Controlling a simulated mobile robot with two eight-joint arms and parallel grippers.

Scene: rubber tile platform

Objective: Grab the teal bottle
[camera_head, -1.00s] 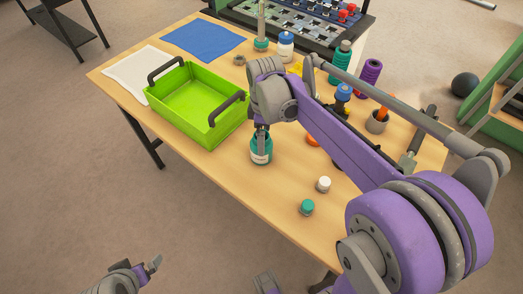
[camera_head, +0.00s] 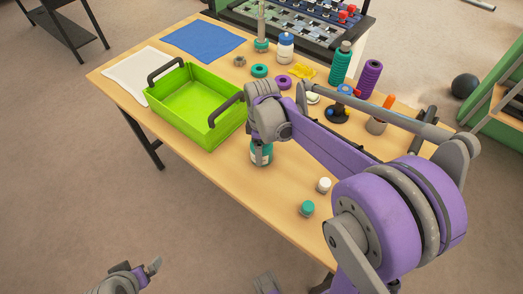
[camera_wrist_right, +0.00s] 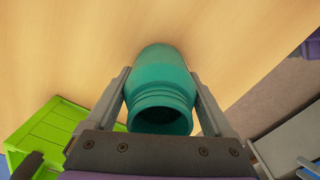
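The teal bottle (camera_head: 261,156) stands upright on the wooden table, right of the green crate. My right gripper (camera_wrist_right: 160,80) reaches down over it, and in the head view the wrist hides its upper part. In the right wrist view the open-mouthed teal bottle (camera_wrist_right: 161,100) lies between the two spread fingers. One finger is on each side, very close to its wall; firm contact cannot be made out. My left gripper (camera_head: 150,268) is at the bottom edge, away from the table and partly cut off, with no object seen in it.
The green crate (camera_head: 213,132) with dark handles stands left of the bottle. A white-capped jar (camera_head: 323,185) and a teal-capped jar (camera_head: 307,208) stand to the right. The table's front edge is clear.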

